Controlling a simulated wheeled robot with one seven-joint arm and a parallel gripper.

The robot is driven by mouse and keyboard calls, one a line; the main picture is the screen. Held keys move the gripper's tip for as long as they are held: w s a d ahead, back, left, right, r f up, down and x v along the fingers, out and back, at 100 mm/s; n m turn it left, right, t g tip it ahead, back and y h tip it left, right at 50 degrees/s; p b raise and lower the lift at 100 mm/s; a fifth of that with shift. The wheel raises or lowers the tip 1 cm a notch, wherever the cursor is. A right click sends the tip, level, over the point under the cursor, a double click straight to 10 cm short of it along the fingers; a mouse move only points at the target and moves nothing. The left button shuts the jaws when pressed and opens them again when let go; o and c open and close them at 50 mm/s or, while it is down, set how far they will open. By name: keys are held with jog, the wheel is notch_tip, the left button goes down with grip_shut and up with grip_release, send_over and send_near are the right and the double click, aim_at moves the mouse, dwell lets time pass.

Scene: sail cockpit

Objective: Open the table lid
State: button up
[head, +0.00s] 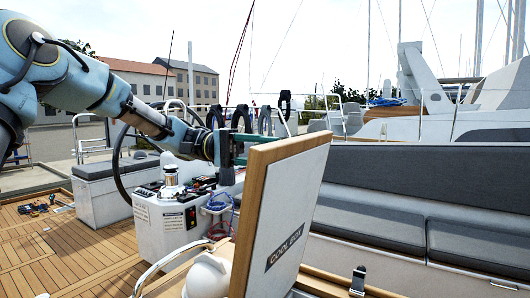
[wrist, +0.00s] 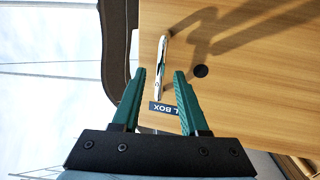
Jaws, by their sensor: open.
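The table lid (head: 292,200) stands raised and nearly upright in the head view, with a white face, a wooden edge and a "COOL BOX" label. My gripper (head: 240,148) is at its upper left, and the lid hides part of the fingers. In the wrist view a wooden face of the lid (wrist: 250,105) fills the right side. My gripper (wrist: 160,72) is open there, its green fingers on either side of a thin metal handle (wrist: 161,65). I cannot tell whether they touch it. A label ending in "L BOX" shows between the fingers.
A white console (head: 165,230) with instruments and cables stands left of the lid. A curved metal rail (head: 165,262) is in front. Grey cushioned benches (head: 375,222) run along the right. Teak deck (head: 60,255) at the left is mostly clear.

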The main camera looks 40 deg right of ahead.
jog(key=shift+w, duration=0.1)
jog(key=b+v, duration=0.4)
jog(key=v, duration=0.6)
jog(key=shift+w+a, duration=0.2)
jog(key=shift+w, duration=0.1)
